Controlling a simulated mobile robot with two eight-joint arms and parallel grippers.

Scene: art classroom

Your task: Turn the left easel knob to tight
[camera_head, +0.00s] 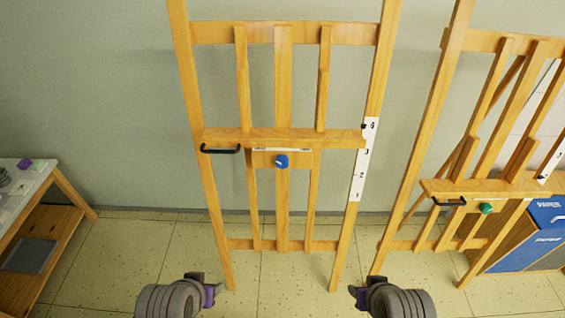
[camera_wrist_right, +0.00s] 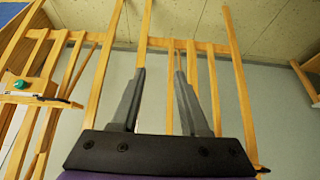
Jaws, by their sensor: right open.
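The left easel (camera_head: 284,137) is a wooden frame standing by the wall, with a blue knob (camera_head: 281,161) below the middle of its tray bar. A black handle (camera_head: 220,150) is at the left of that bar. My left gripper (camera_head: 213,289) is low at the left, below and apart from the knob; its jaws are too small to read. My right gripper (camera_head: 358,293) is low at the right, also apart from the knob. In the right wrist view its two fingers (camera_wrist_right: 160,75) are spread, with nothing between them. Part of the left easel shows behind them; the blue knob is not visible there.
A second easel (camera_head: 470,187) with a green knob (camera_head: 486,208) stands to the right; that knob also shows in the right wrist view (camera_wrist_right: 20,85). A numbered white scale (camera_head: 364,160) runs along the left easel's right leg. A blue box (camera_head: 535,238) stands right, a side table (camera_head: 40,185) left.

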